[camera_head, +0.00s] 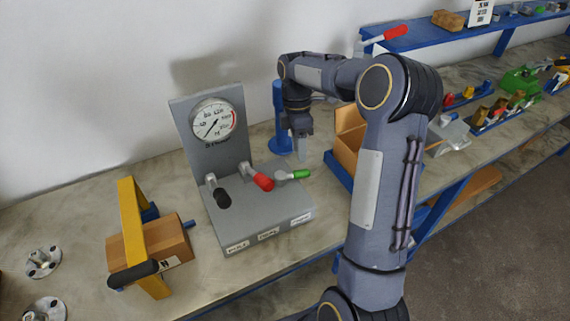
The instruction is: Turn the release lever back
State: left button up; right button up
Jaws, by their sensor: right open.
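A grey test stand (245,224) has an upright panel with a round dial gauge (213,121). Three levers rise from its base: a black-handled lever (221,195) at left, a red-handled lever (261,181) in the middle and a green-handled lever (298,175) at right. Small labels sit on the front edge below them, too small to read, so I cannot tell by its label which lever is the release one. My right gripper (302,153) points down just above and behind the green handle, apart from it in the picture. It is open and empty. My left gripper is out of view.
A yellow clamp frame (133,223) with a cardboard box (171,240) stands left of the stand. Metal flanges (42,262) lie at far left.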

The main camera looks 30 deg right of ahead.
aim_at(295, 175)
jog(key=x, duration=0.6)
jog(key=shift+s+f+p, duration=0.2)
jog(key=shift+f+p, duration=0.05)
jog(key=shift+p, duration=0.15)
grip_shut()
